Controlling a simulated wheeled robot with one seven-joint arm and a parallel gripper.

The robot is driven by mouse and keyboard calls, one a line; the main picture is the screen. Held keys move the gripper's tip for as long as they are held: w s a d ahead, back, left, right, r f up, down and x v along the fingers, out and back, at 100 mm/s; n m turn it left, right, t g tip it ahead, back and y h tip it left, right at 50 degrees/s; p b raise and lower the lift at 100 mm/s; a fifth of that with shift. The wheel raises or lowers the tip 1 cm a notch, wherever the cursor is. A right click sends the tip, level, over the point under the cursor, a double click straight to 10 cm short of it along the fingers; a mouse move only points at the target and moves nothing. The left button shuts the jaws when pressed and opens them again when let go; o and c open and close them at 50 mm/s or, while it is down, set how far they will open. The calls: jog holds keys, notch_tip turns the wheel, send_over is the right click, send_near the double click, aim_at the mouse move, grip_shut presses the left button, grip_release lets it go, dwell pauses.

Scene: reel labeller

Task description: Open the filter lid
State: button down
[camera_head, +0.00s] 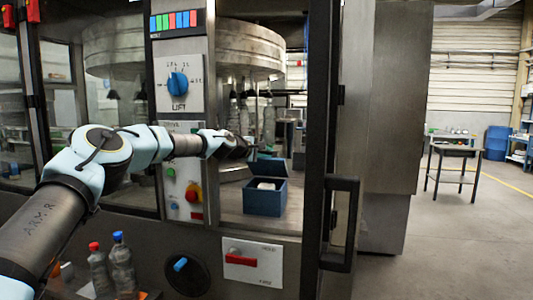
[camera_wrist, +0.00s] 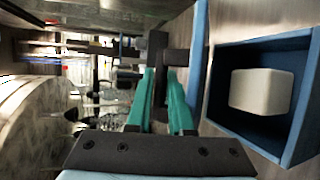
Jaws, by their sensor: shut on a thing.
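The filter box (camera_head: 264,202) is a blue open-topped box on the machine's inner floor, with a pale block (camera_head: 266,185) inside. Its blue lid (camera_head: 267,166) is raised and tilted up at the back of the box. In the wrist view the lid (camera_wrist: 197,62) is nearly edge-on, beside the open box (camera_wrist: 214,98) and the white block (camera_wrist: 262,92). My gripper (camera_wrist: 163,74) has green fingers shut on the dark lid handle (camera_wrist: 176,57). In the head view my gripper (camera_head: 243,152) is at the lid's left; its fingertips are hard to make out.
My arm reaches through the machine's opening, past the control panel with a blue lift knob (camera_head: 178,84). A dark door frame with a handle (camera_head: 340,224) stands to the right. Bottles (camera_head: 268,120) stand behind the box. More bottles (camera_head: 121,265) are at lower left.

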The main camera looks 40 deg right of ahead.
jog(key=shift+d+r+t, duration=0.25)
jog(key=shift+r+t, duration=0.05)
jog(key=shift+r, duration=0.65)
jog(key=c, duration=1.2)
grip_release()
jog(key=shift+a+f, duration=0.15)
jog(key=shift+f, duration=0.1)
jog(key=shift+w+a+f+b, duration=0.1)
jog(key=shift+a+f+b, duration=0.05)
jog(key=shift+a+b, duration=0.7)
jog(key=b+v, duration=0.3)
jog(key=v, duration=0.6)
jog(key=shift+a+b, duration=0.15)
jog(key=shift+b, duration=0.15)
